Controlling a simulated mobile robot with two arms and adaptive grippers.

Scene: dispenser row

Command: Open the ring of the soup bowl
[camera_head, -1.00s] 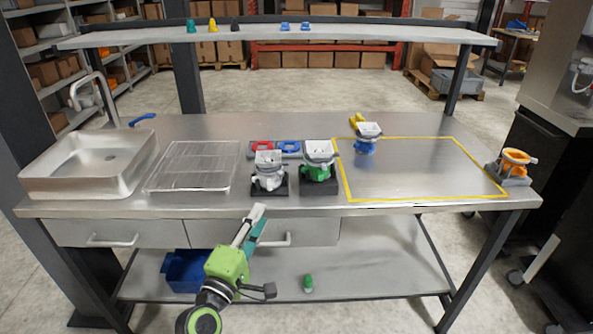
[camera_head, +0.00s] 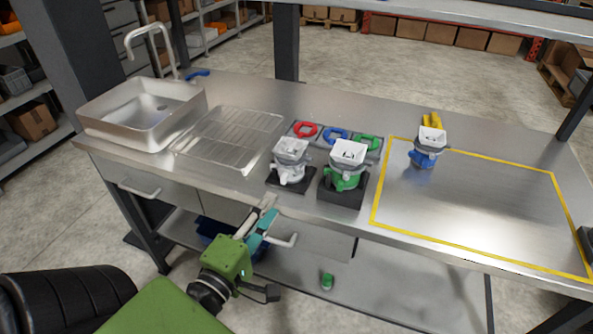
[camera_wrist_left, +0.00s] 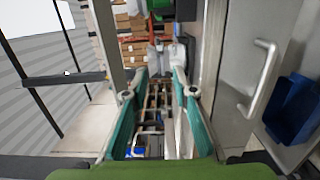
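Three small dispensers with white square tops stand on the steel table (camera_head: 330,92) in the head view: a grey one (camera_head: 291,172), a green one (camera_head: 345,180) and a blue one (camera_head: 427,158). I cannot tell which of them, if any, is the soup bowl. Behind the grey and green ones, a grey holder carries a red ring (camera_head: 305,130), a blue ring (camera_head: 335,135) and a green ring (camera_head: 368,142). My left gripper (camera_head: 267,210) is in front of the table's front edge, below the grey dispenser. The wrist view shows its teal fingers (camera_wrist_left: 159,75) apart and empty.
A sink (camera_head: 150,112) and a wire rack (camera_head: 232,137) fill the left of the table. Drawer handles (camera_head: 139,188) stick out in front. A yellow outline (camera_head: 470,155) frames mostly bare tabletop at the right. A blue bin (camera_wrist_left: 290,108) is on the lower shelf.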

